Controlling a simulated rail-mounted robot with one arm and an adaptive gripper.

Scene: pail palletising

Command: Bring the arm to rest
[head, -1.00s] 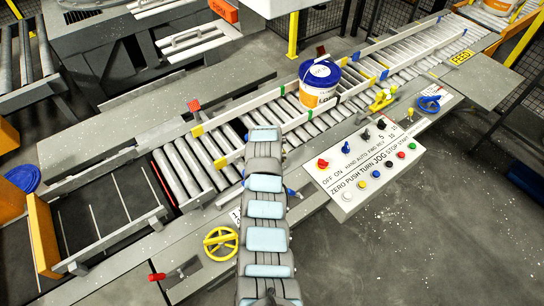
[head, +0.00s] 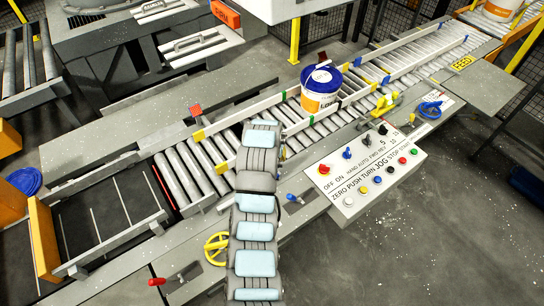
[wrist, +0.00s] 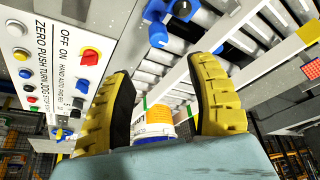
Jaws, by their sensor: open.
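My arm reaches up from the bottom middle of the head view and ends over the near part of the roller conveyor; its gripper end is hidden there behind the arm. In the wrist view my gripper (wrist: 165,95) is open, its two yellow-and-black fingers wide apart with nothing between them. A white pail with a blue lid (head: 321,90) stands upright on the conveyor in the head view, beyond the arm's end. The pail also shows in the wrist view (wrist: 155,128), low between the fingers and some way off, partly hidden by the wrist.
A control panel (head: 365,172) with knobs and buttons stands right of the arm. A yellow handwheel (head: 216,248) and a red-handled lever (head: 157,282) sit left of it. White guide rails (head: 290,92) line the conveyor (head: 185,175). Another pail (head: 497,10) stands at the far right.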

